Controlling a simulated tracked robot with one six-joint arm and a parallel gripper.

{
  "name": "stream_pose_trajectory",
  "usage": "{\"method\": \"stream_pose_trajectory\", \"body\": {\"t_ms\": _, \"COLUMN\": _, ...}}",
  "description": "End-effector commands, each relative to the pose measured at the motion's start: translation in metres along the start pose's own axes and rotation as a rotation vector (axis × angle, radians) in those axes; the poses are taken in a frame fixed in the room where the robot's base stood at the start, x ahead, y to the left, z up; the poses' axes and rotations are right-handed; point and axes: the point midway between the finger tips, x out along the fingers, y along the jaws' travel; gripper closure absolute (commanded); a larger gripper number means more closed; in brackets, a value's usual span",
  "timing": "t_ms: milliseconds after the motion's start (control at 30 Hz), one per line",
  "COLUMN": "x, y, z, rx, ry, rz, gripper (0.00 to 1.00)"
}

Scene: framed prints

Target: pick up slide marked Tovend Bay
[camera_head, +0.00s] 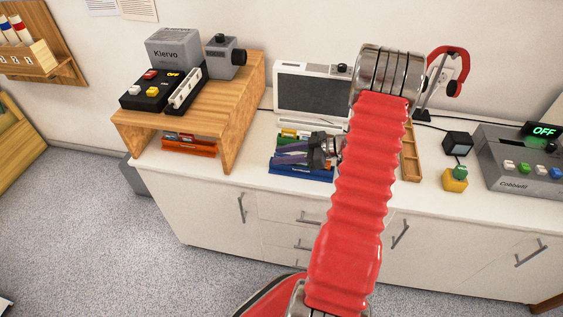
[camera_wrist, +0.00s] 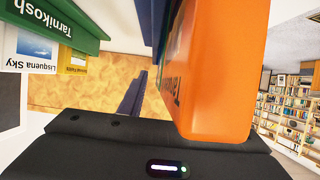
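In the head view my gripper (camera_head: 285,153) reaches left, low over the counter, among a green holder (camera_head: 290,133) and a blue holder (camera_head: 303,173). In the wrist view a slide marked Lisquena Sky (camera_wrist: 33,46) and a yellow-edged slide (camera_wrist: 77,62) sit by the green holder, which reads Tarnikosh (camera_wrist: 60,20). A large orange block (camera_wrist: 225,70) fills the middle right, close to the camera, its lettering mostly cut off. A dark blue finger (camera_wrist: 132,95) shows left of it. I cannot read Tovend Bay anywhere. Whether the fingers hold anything is unclear.
A wooden stand (camera_head: 205,100) with the Klervo device (camera_head: 173,50) is left of the gripper; an orange holder (camera_head: 189,144) is under it. A white-framed screen (camera_head: 312,90) is behind. A wooden tray (camera_head: 410,160) and the Cobblefil device (camera_head: 520,160) are to the right.

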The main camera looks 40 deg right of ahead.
Motion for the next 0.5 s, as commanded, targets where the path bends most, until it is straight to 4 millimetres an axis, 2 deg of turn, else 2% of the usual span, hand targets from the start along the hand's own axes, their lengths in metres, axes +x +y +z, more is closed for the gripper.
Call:
{"method": "stream_pose_trajectory", "body": {"t_ms": 133, "x": 0.0102, "y": -0.0001, "z": 0.0001, "rx": 0.001, "ry": 0.000, "rz": 0.000, "gripper": 0.69}}
{"method": "stream_pose_trajectory", "body": {"t_ms": 500, "x": 0.0104, "y": 0.0001, "z": 0.0001, "rx": 0.000, "ry": 0.000, "rz": 0.000, "gripper": 0.69}}
